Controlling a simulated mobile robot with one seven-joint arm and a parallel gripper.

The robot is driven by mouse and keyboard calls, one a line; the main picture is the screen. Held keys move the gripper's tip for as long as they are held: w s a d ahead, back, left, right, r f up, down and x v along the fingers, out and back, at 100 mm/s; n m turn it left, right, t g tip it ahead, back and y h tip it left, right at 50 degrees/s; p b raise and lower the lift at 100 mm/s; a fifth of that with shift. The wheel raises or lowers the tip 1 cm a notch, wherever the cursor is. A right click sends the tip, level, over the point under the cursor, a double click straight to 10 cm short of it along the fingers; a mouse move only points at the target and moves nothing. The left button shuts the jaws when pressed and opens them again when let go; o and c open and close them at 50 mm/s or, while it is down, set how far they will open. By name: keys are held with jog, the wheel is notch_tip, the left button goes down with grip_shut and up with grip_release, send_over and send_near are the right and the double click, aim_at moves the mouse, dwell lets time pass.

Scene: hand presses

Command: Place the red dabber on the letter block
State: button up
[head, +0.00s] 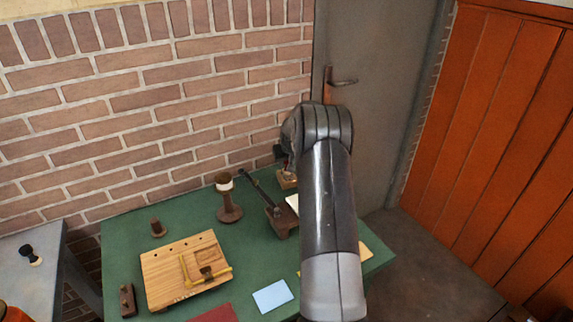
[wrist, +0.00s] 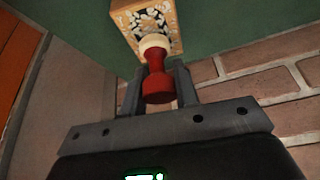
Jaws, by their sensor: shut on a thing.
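In the wrist view my gripper (wrist: 158,80) is shut on the red dabber (wrist: 158,89), with a finger on either side of its red body. The dabber's cream end (wrist: 154,42) points toward the letter block (wrist: 174,25), a wooden block with a black-and-white patterned face. The cream end overlaps the block's near part in the picture; I cannot tell whether they touch. In the head view the block (head: 286,180) sits at the back of the green table, beside my arm. My arm mostly hides the gripper there, and the dabber is not clear.
A light blue sheet (head: 272,296) lies in front. The brick wall (head: 150,100) rises close behind.

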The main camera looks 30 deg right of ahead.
jog(key=shift+f, duration=0.35)
jog(key=shift+f, duration=0.15)
jog(key=o, duration=1)
